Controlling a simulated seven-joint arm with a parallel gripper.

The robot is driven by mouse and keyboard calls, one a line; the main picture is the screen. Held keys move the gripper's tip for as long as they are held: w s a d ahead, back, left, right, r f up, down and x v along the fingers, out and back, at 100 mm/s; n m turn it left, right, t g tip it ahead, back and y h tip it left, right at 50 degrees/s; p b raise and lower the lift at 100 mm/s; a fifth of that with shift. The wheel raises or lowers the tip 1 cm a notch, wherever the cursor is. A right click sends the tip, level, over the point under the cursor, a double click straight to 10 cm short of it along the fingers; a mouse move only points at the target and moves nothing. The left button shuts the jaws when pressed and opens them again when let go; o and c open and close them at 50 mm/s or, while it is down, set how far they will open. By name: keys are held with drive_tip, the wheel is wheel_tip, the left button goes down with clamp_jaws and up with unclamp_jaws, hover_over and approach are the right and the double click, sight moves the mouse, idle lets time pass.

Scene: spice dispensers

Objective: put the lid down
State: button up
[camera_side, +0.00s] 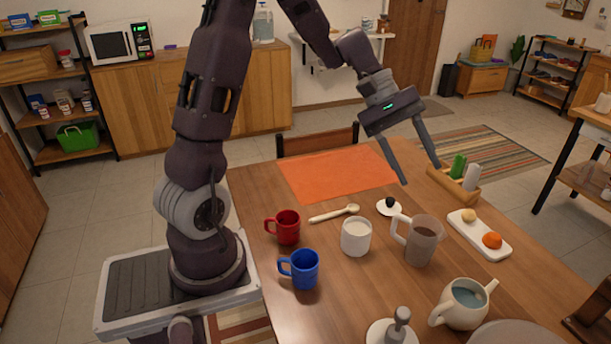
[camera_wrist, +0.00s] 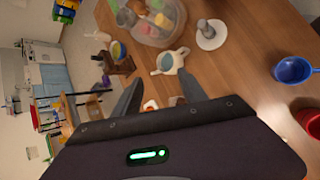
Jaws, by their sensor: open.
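A small white lid with a black knob (camera_side: 389,207) lies on the wooden table, left of and behind the tall grey-brown mug (camera_side: 424,242). My gripper (camera_side: 421,174) is open and empty, in the air above the back of the table, with its fingers pointing down. Its two fingers also show in the wrist view (camera_wrist: 160,78), spread apart with nothing between them. The cream teapot (camera_side: 463,305) stands uncovered at the front right, with bluish liquid inside. It also shows in the wrist view (camera_wrist: 170,62). I cannot make out the lid in the wrist view.
A white tray (camera_side: 490,244) and wooden rack (camera_side: 453,186) stand right. A grey-handled white disc (camera_side: 392,333) is in front. The orange mat (camera_side: 335,174) is bare.

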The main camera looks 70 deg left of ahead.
drive_tip(key=s+d+r+m+y, duration=0.2)
drive_tip(key=s+d+r+m, duration=0.1)
drive_tip(key=s, duration=0.3)
drive_tip(key=s+d+r+m+y, duration=0.2)
drive_tip(key=s+d+m, duration=0.15)
drive_tip(key=s, duration=0.35)
drive_tip(key=s+a+m+t+y, duration=0.2)
drive_tip(key=s+m, duration=0.4)
drive_tip(key=s, duration=0.5)
drive_tip(key=shift+a+r+y, duration=0.2)
drive_tip(key=shift+y, duration=0.5)
